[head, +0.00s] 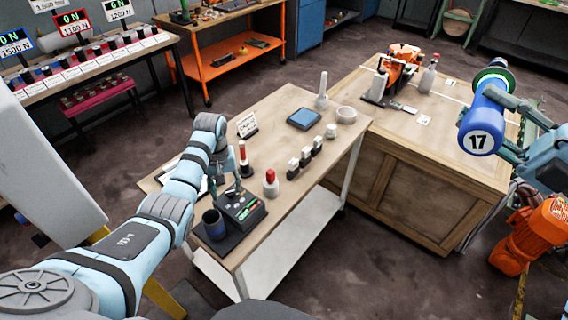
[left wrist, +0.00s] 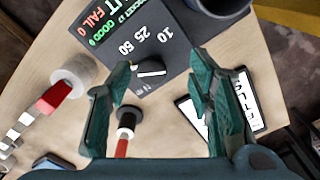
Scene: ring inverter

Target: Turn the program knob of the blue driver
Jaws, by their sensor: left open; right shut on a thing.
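A dark tester box (head: 242,211) with a green-lit display stands on the wooden table. The left wrist view shows its black knob (left wrist: 151,69), with a white pointer line, beside the marks 10, 25 and 60. My left gripper (head: 232,188) is open above the box; in the left wrist view its fingers (left wrist: 160,78) stand apart on either side of the knob, and I cannot tell whether they touch it. My right gripper (head: 502,122) is shut on a blue cylinder (head: 482,130) marked 17, held up at the right. A blue-framed display (head: 16,44) reads 1500 N at the far left.
A dark cup (head: 213,224) stands beside the box. A red-topped bottle (head: 271,183) and a red-and-white upright tool (head: 244,159) are close by. A blue tray (head: 304,118) and several small blocks lie further right. A wooden cabinet (head: 424,170) stands to the right.

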